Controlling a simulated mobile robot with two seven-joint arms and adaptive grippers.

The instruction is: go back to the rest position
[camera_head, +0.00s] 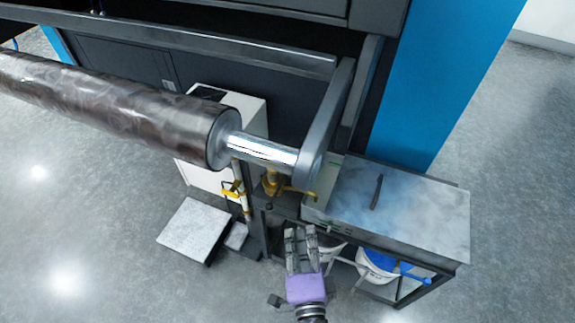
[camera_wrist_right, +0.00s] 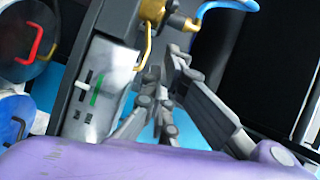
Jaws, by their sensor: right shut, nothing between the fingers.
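My right gripper (camera_head: 301,232) is at the lower middle of the head view, with grey fingers and a purple body. It is shut and empty, in front of the machine's lower frame and just left of the metal side table. The right wrist view shows its fingers (camera_wrist_right: 160,92) together, with a panel (camera_wrist_right: 95,90) carrying a black and a green mark to their left. My left gripper is in neither view.
A large dark roll (camera_head: 120,108) with a shiny shaft (camera_head: 262,150) spans the upper left. The metal side table (camera_head: 410,210) has a thin dark tool (camera_head: 377,192) on it, with buckets (camera_head: 376,268) below. A pale plate (camera_head: 195,228) stands near the floor. Floor is open at the left.

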